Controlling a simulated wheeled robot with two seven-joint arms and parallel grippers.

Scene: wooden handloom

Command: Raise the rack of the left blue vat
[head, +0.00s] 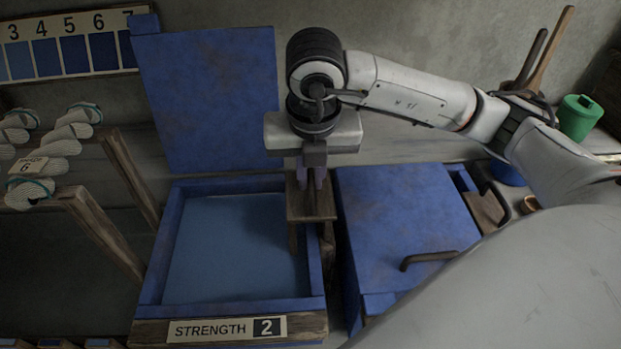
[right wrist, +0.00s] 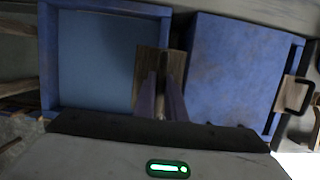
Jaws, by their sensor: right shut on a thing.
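The left blue vat (head: 168,245) is full of flat blue liquid, and its plate reads STRENGTH 2. Its lid (head: 205,98) stands open behind it. A brown wooden piece (head: 311,208), which looks like the rack's handle, stands at the vat's right rim; it also shows in the right wrist view (right wrist: 147,72). My right gripper (head: 313,186) points down and is shut on the top of this wood. Its two fingers show at the wood in the right wrist view (right wrist: 163,98). Any part of the rack under the liquid is hidden. My left gripper is not in view.
A second blue vat with a closed lid (head: 405,215) and a dark handle (head: 428,260) stands close on the right. White yarn skeins (head: 60,148) hang on a wooden stand at left. A green canister (head: 577,117) is at the far right. Numbered shade cards hang at upper left.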

